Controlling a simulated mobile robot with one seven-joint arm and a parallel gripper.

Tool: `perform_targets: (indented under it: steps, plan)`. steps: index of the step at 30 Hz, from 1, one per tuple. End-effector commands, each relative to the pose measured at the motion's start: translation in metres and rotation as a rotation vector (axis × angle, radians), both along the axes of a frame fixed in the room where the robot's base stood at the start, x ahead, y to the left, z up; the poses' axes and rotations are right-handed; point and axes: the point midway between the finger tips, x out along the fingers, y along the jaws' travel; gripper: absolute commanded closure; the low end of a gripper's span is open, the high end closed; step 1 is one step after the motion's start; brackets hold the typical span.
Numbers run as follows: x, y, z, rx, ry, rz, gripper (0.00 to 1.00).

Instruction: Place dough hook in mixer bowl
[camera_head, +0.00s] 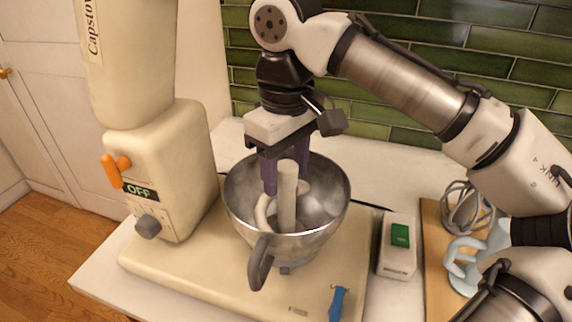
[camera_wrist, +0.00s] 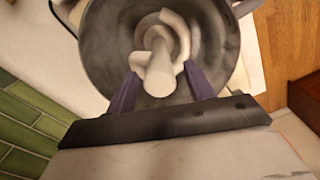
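The pale dough hook (camera_head: 287,200) stands roughly upright inside the metal mixer bowl (camera_head: 242,205). Its curved part lies low in the bowl. In the wrist view the hook (camera_wrist: 160,78) shows end-on, inside the bowl (camera_wrist: 105,45). My gripper (camera_head: 285,172) points down into the bowl, its purple fingers on either side of the hook's shaft. In the wrist view my gripper (camera_wrist: 161,80) is open, with a gap between each finger and the shaft. Whether the hook touches the bowl's bottom is hidden.
The cream mixer (camera_head: 165,180) stands left of the bowl, its head raised, its panel reading OFF. A white box with a green switch (camera_head: 399,236) and a blue lever (camera_head: 338,302) are at right. A wire whisk (camera_head: 466,205) and a pale-blue beater (camera_head: 462,270) lie on a wooden board (camera_head: 437,295).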

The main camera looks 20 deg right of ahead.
Motion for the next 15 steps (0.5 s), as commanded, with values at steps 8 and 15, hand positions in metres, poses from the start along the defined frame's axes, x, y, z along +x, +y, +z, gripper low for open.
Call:
perform_targets:
  steps: [8,15]
  plan:
    - [0.0,0.0,0.001,0.0,0.0,-0.001,0.48]
    - [0.0,0.0,0.016,0.001,0.0,0.0,0.48]
